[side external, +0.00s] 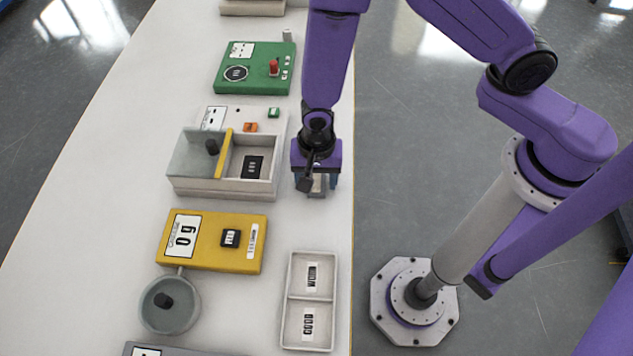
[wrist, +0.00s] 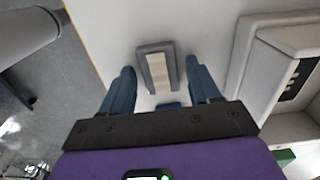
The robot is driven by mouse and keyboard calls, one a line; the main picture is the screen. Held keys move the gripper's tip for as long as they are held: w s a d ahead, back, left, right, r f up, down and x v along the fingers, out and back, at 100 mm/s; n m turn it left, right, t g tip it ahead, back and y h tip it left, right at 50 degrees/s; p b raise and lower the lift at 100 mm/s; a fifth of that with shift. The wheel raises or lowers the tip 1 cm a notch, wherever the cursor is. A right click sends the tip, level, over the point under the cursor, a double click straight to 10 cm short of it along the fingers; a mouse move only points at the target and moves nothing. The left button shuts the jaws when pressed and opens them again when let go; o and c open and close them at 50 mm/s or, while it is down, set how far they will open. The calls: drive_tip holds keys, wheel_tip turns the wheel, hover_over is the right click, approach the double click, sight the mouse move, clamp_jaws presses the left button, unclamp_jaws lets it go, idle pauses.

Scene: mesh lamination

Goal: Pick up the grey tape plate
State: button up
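The grey tape plate (wrist: 144,72) is a small grey rectangular piece with a beige strip on it. It lies on the white table and shows between my fingers in the wrist view. My gripper (wrist: 163,70) is open, with one blue finger on each side of the plate and a visible gap to both. In the side view my gripper (side external: 316,184) points down near the table's right edge, and part of the plate (side external: 317,190) shows below it. How high the fingers are above the table is hard to tell.
A light grey two-part box (side external: 222,188) with a yellow divider stands just left of my gripper. A yellow scale (side external: 200,258), a grey round dish (side external: 180,318), a white two-part tray (side external: 287,290) and a green panel (side external: 225,88) are also on the table (side external: 90,225).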

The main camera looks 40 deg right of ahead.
sight(316, 183)
drive_tip(key=c, duration=0.8)
drive_tip(key=shift+r, duration=0.1)
drive_tip(key=shift+r, duration=0.4)
wheel_tip(316, 183, up, 2)
drive_tip(key=s+d+r, duration=0.8)
drive_tip(key=s+r, duration=0.2)
drive_tip(key=s, duration=0.1)
drive_tip(key=shift+d, duration=0.3)
